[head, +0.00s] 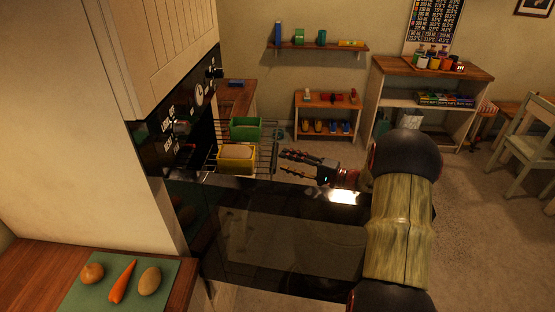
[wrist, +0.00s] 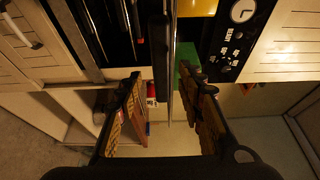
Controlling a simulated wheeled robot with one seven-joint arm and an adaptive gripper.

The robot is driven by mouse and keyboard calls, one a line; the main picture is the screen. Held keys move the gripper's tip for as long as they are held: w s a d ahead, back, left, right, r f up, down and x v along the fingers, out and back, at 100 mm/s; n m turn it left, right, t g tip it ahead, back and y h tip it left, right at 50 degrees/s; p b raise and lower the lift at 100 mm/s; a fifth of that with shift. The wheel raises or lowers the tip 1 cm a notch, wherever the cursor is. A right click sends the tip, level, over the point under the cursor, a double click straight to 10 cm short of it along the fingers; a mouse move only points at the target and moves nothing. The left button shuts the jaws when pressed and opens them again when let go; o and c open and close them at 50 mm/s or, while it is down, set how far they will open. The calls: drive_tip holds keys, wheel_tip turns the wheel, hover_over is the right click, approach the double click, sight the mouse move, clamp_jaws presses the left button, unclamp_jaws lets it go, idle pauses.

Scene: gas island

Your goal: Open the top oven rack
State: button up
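The oven's dark control panel (head: 160,150) faces right, and its glass door (head: 270,225) is folded down flat. A wire rack (head: 268,140) sticks out of the oven above the door. A yellow dish (head: 237,158) and a green dish (head: 246,129) are at the rack. I cannot tell whether there are one or two rack levels. My gripper (head: 284,163) is open and empty, just right of the rack. In the wrist view its fingers (wrist: 168,98) are spread on either side of a thin dark bar (wrist: 168,60), with no contact visible. The green dish shows behind it.
A counter with a green board (head: 125,282), carrot, onion and potato is at lower left. White cabinets (head: 165,40) hang above the oven. A low shelf (head: 328,100), a wall shelf (head: 318,47) and a bookcase (head: 430,70) stand behind. The floor at right is clear, with a chair (head: 525,140) beyond.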

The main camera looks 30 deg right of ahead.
drive_tip(key=v, duration=0.6)
drive_tip(key=shift+s, duration=0.2)
drive_tip(key=shift+r, duration=0.1)
